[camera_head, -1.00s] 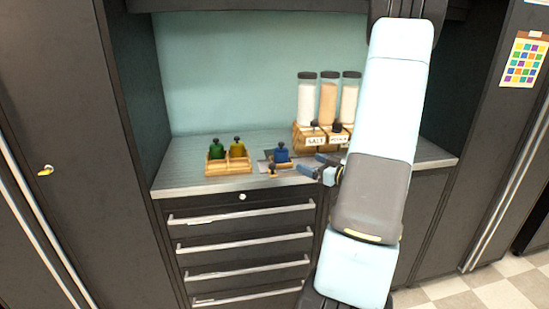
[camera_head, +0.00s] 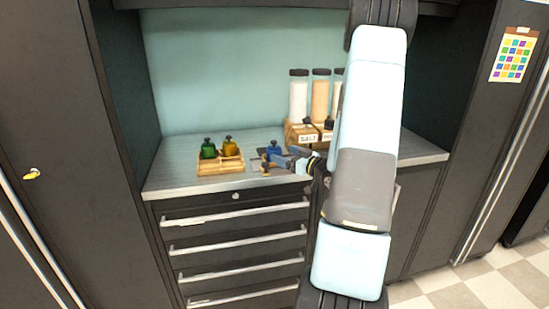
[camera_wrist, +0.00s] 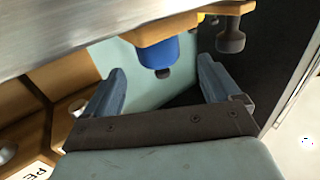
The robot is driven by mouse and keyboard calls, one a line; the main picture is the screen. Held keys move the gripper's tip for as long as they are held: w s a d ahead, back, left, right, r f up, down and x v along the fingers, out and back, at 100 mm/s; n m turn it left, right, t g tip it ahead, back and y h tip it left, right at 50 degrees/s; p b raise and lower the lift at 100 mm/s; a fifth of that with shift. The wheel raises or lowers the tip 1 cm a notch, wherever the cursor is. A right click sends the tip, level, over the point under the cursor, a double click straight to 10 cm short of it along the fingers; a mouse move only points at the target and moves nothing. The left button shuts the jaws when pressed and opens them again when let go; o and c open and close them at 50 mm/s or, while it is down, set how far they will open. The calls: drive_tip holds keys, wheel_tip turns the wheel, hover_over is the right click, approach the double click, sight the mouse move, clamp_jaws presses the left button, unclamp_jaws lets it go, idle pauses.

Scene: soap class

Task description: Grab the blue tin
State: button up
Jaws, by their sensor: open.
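The blue tin (camera_head: 274,149) with a dark top stands on the counter, right of the wooden tray, in the head view. In the wrist view the blue tin (camera_wrist: 158,51) shows upside down against a wooden piece (camera_wrist: 165,27), ahead of the gap between my fingers. My gripper (camera_head: 276,162) is open at the tin's near right side in the head view. In the wrist view both fingers of my gripper (camera_wrist: 160,78) are spread apart with nothing held between them. The head view does not show clearly whether a finger touches the tin.
A wooden tray (camera_head: 218,168) with a green bottle (camera_head: 208,149) and a yellow bottle (camera_head: 230,147) stands left of the tin. Tall dispensers (camera_head: 299,97) in wooden stands are behind and right, partly hidden by my arm. A dark knobbed object (camera_wrist: 231,38) shows in the wrist view.

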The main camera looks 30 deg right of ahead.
sight(279, 150)
drive_tip(key=x, duration=0.5)
drive_tip(key=shift+d, duration=0.1)
drive_tip(key=shift+c, duration=0.2)
drive_tip(key=c, duration=1.2)
drive_tip(key=shift+c, duration=0.2)
drive_tip(key=shift+r, duration=0.2)
